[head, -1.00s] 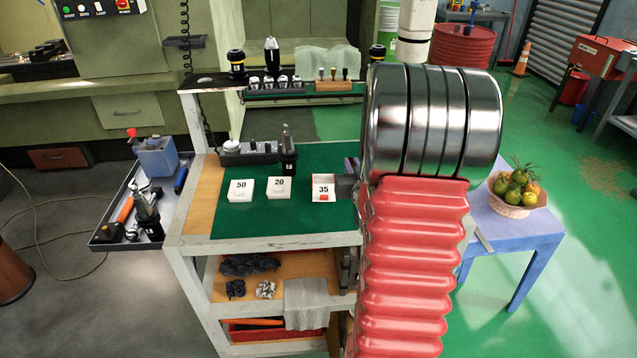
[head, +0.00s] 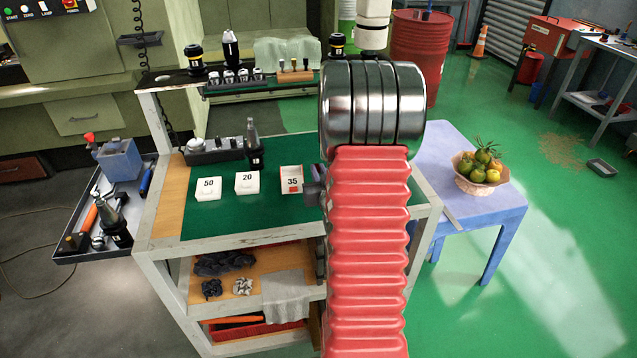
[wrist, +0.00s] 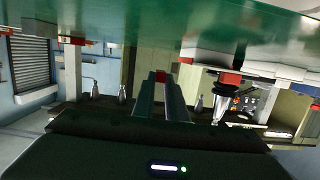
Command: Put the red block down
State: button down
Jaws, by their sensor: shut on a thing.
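In the wrist view my gripper (wrist: 161,84) is shut on the red block (wrist: 161,76), a small patch of red between the fingertips. The green mat (wrist: 90,28) fills the top of that view, close to the fingers; whether the block touches it I cannot tell. In the head view my arm hides the block, and only a grey piece of my gripper shows just right of the white box marked 35 (head: 291,180). Boxes marked 20 (head: 247,183) and 50 (head: 208,188) stand to its left on the mat.
A dark tool holder (head: 214,152) and an upright tool (head: 253,145) stand behind the boxes. A side tray (head: 100,245) with tools hangs at the cart's left. A blue table (head: 490,215) with a fruit basket (head: 480,173) stands right. The mat's front strip is clear.

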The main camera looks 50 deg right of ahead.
jog(key=shift+f, duration=2.05)
jog(key=c, duration=1.8)
grip_release()
jog(key=shift+f, duration=0.1)
jog(key=shift+o, duration=0.2)
